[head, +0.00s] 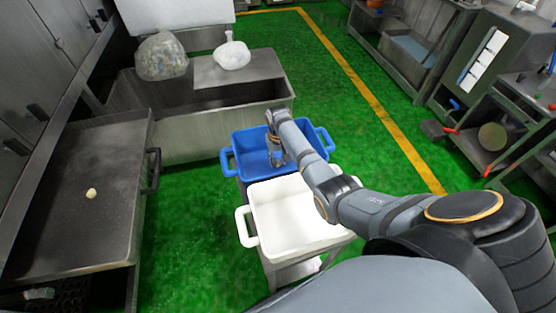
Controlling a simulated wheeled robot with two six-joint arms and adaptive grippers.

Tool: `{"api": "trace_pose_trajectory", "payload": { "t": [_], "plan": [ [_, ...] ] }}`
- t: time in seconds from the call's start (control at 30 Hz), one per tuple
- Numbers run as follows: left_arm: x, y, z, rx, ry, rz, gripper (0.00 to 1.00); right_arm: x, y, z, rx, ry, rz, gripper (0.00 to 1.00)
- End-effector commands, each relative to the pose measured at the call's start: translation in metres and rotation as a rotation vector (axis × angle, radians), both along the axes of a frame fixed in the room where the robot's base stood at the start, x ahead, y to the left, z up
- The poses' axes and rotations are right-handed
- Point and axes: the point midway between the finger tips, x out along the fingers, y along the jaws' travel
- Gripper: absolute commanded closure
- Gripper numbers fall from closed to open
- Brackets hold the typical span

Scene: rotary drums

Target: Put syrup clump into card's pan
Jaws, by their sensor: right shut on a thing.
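A small pale lump (92,193), which looks like a syrup clump, lies on the dark metal tray (60,235) at the left. A blue pan (308,133) with side handles stands in the middle on the floor side of the metal trough. A white pan (300,215) stands in front of it on a metal cart (300,272). My right gripper (277,160) points down over the blue pan, its fingers inside the pan's outline. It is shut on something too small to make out. My left gripper is out of view.
Metal benches line the right side. Green floor (320,70) with a yellow line is free between.

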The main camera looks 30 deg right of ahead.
Motion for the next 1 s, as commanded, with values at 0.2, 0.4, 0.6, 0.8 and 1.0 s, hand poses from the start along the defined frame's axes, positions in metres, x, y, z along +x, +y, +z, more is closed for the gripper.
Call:
{"api": "trace_pose_trajectory", "payload": {
  "t": [0.2, 0.4, 0.6, 0.8, 1.0],
  "plan": [
    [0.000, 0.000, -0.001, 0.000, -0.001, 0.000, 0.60, 0.000, 0.000, -0.001, 0.000, 0.000, 0.000, 0.87],
    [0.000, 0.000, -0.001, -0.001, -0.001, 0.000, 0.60, 0.000, 0.000, -0.002, 0.000, 0.000, 0.000, 0.52],
    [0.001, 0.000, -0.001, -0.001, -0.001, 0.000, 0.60, 0.000, 0.000, -0.002, 0.000, 0.000, 0.000, 0.48],
    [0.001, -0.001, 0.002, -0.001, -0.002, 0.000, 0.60, 0.001, 0.000, 0.005, 0.000, -0.003, 0.000, 0.48],
    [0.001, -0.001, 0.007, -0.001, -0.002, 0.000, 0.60, 0.001, 0.000, 0.048, 0.000, -0.005, 0.001, 0.48]
  ]
}}
